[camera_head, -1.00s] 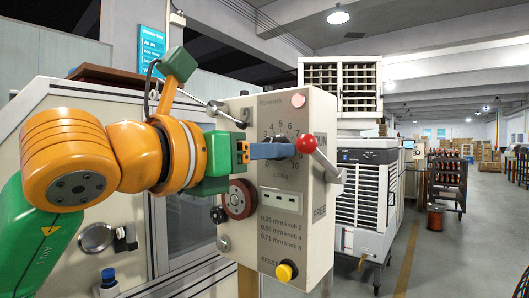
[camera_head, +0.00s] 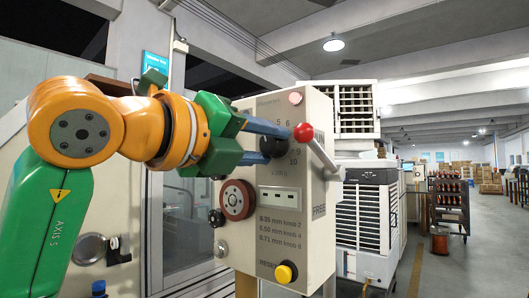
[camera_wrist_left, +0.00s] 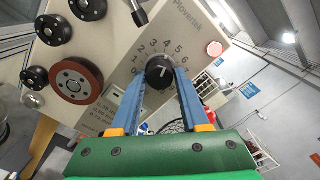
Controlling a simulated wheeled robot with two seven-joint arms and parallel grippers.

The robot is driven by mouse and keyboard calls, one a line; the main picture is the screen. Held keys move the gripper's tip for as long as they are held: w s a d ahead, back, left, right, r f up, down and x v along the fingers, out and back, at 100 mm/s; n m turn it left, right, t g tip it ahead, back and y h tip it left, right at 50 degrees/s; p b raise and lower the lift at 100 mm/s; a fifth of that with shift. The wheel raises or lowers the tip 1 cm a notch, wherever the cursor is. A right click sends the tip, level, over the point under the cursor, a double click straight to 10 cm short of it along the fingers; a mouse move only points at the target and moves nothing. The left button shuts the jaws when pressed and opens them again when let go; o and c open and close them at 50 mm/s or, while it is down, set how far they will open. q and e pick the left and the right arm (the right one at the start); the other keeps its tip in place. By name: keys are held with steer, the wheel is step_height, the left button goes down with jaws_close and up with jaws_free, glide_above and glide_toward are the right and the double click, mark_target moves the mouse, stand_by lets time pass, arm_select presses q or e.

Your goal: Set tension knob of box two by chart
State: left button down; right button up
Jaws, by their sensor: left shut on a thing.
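The tension box (camera_head: 298,215) is a pale upright box with a grey front panel. Its black tension knob (camera_head: 272,147) sits in a ring of printed numbers and also shows in the wrist view (camera_wrist_left: 160,66). My left gripper (camera_head: 284,140) has its two blue fingers closed on either side of the knob, as the wrist view (camera_wrist_left: 160,80) also shows. A white mark is on the knob face; which number it points to is unclear. The chart (camera_head: 280,229) below lists wire sizes in mm with knob settings, in small blurred print. My right gripper is out of view.
A red-ball lever (camera_head: 303,132) stands close right of my fingers. A red-brown wheel (camera_head: 237,199), a display (camera_head: 279,199) and a yellow reset button (camera_head: 286,272) are on the box. A white cabinet unit (camera_head: 370,220) stands behind, with open aisle to the right.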

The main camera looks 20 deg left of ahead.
arm_select(q)
steer(key=shift+r+n, duration=0.15)
steer(key=shift+n, duration=0.35)
stand_by(0.3)
steer(key=shift+c, duration=2)
jaws_free()
steer(key=b+v, duration=0.2)
steer(key=v, duration=0.5)
steer(key=shift+b, duration=0.4)
steer(key=shift+a, duration=0.1)
